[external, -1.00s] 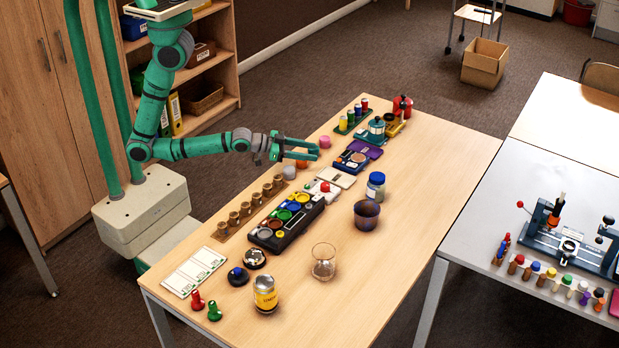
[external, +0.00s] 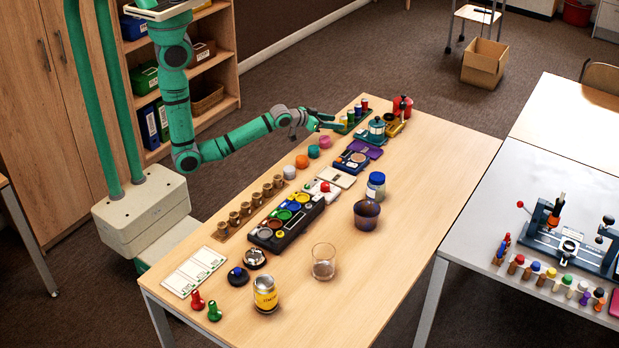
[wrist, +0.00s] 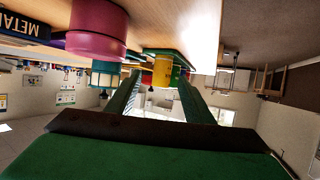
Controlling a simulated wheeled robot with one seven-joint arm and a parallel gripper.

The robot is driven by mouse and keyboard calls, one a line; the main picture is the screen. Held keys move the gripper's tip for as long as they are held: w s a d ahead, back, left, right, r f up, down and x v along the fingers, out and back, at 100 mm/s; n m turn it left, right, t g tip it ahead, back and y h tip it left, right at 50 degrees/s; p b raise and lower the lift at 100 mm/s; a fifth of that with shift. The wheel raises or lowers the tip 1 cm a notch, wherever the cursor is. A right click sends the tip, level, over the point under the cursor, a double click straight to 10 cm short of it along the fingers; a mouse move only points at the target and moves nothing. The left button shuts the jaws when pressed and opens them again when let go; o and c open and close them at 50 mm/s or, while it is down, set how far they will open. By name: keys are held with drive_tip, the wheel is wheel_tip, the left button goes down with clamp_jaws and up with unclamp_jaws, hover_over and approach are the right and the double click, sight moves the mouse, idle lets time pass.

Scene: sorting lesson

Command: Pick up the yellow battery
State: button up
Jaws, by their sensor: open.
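The yellow battery (external: 343,120) stands upright at the near end of a row of coloured batteries in a green holder (external: 360,121). In the wrist view, which is upside down, the yellow battery (wrist: 161,72) shows between the finger tips, with red and green ones behind it. My gripper (external: 334,122) is open and reaches in low from the left, its fingertips close to the yellow battery. In the wrist view my gripper (wrist: 160,88) has a finger on each side of the line to the battery. Whether the fingers touch it I cannot tell.
A pink cylinder (wrist: 96,28) stands close beside the gripper in the wrist view. The right part of the wooden table (external: 440,170) is bare.

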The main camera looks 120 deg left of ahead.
drive_tip(key=shift+s+x, duration=0.2)
drive_tip(key=shift+x, duration=2.8)
drive_tip(key=shift+f, duration=0.15)
clamp_jaws()
